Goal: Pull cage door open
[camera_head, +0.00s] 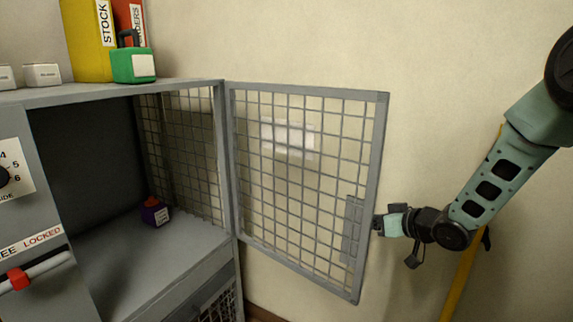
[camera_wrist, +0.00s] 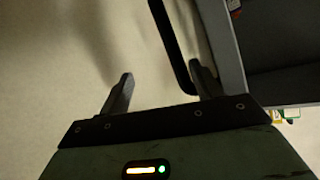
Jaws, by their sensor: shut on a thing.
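The cage door (camera_head: 378,150), a grey frame with wire mesh, stands swung wide open to the right of the cage (camera_head: 222,150), against the pale wall. My gripper (camera_head: 379,224) is at the door's free edge, beside the lock plate (camera_head: 352,232). The handle is mostly hidden in the head view.
A small purple block (camera_head: 155,213) with a red top sits inside the cage. A green padlock-like block (camera_head: 134,65) and yellow and red binders stand on top. A panel with a dial (camera_head: 5,176) is at left. A yellow pole (camera_head: 461,280) stands behind my arm.

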